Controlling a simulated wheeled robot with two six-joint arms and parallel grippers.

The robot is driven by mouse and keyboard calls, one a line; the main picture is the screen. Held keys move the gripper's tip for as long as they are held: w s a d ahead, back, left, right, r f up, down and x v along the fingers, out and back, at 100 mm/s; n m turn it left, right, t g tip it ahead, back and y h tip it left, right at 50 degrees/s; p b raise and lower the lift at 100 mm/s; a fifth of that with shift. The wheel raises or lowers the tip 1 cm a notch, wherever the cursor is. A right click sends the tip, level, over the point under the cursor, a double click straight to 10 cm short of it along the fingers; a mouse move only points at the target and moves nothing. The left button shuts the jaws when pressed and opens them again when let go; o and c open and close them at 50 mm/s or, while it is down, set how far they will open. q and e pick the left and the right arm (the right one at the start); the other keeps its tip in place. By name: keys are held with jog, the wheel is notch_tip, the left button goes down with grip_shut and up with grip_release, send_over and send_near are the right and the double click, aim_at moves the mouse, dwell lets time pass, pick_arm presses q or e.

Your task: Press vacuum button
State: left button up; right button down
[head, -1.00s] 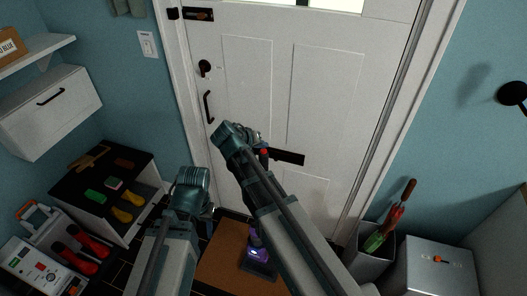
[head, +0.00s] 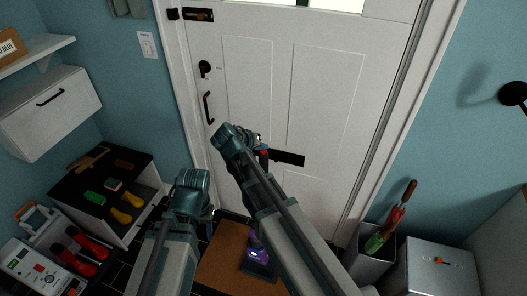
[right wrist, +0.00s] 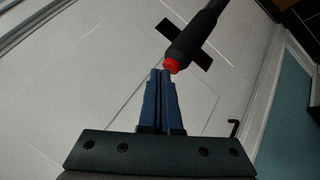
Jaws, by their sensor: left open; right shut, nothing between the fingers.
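The vacuum stands in front of the white door; its purple and dark floor head (head: 258,256) shows low in the head view, partly behind my right arm. Its red button (right wrist: 172,66) caps the end of the black handle (right wrist: 193,40) in the right wrist view; a bit of the red button (head: 265,153) also shows in the head view. My right gripper (right wrist: 164,73) is shut and empty, its fingertips right beside the button; I cannot tell whether they touch it. My left gripper (head: 209,214) is low on the left, away from the vacuum handle, its fingers mostly hidden.
The white door (head: 325,100) with a black mail slot (head: 288,158) stands behind. A brown mat (head: 222,262) lies below. A shoe bench (head: 125,215) is at left; an umbrella bin (head: 372,252) and grey box (head: 435,268) are at right.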

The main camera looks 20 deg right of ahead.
jog(key=shift+f, duration=0.2)
jog(key=shift+r, duration=0.1)
jog(key=shift+r+p, duration=0.9)
jog(key=shift+r, duration=0.05)
notch_tip(320, 180, up, 6)
jog(key=p, duration=0.6)
jog(key=shift+f, duration=0.1)
